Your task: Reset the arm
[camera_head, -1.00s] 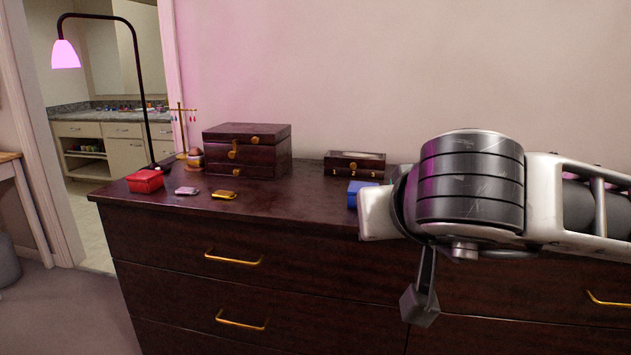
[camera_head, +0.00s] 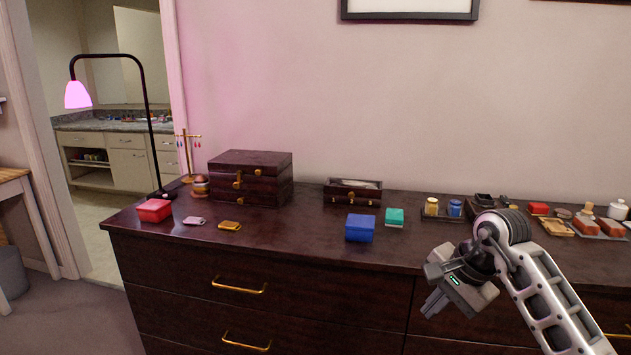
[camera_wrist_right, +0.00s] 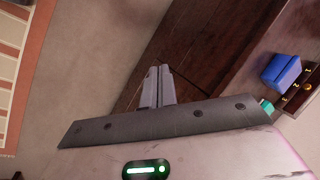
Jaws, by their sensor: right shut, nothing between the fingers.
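My right gripper (camera_head: 436,302) hangs in front of the dresser's front edge, at the right of the head view, with its arm coming in from the lower right. Its fingers are together and hold nothing. In the right wrist view the two closed fingers (camera_wrist_right: 158,86) point toward the dresser front and the floor. My left gripper is not in view.
The dark dresser (camera_head: 300,235) bears a red box (camera_head: 154,210), a blue box (camera_head: 360,228), a green box (camera_head: 394,217), a dark jewelry chest (camera_head: 250,178) and a small open box (camera_head: 353,192). Small items crowd the right end. A pink lamp (camera_head: 77,95) stands left.

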